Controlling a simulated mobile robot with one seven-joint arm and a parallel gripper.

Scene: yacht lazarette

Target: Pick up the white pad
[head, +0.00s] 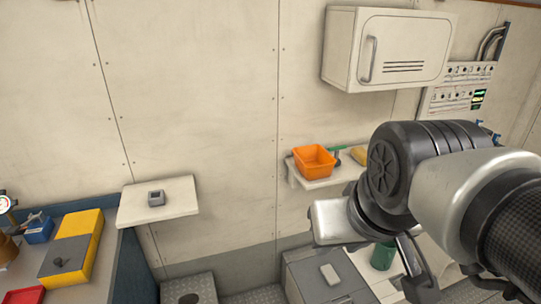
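A small whitish pad (329,273) lies flat on top of a grey box (305,285) at the bottom, right of centre. My arm comes in from the right edge and bends above the low surface there. Dark parts at the end of my arm, which look like my gripper (412,272), are right of the pad and apart from it. The arm partly covers these parts, and their fingertips are not clear. A green cylinder (383,256) stands between the pad and these parts.
A wall shelf (318,182) holds an orange bin (314,160) and a yellow item (359,155). A white cabinet (385,48) hangs above. At left, a small shelf (130,209) holds a grey device (156,198). A yellow case (75,248) sits on the left bench.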

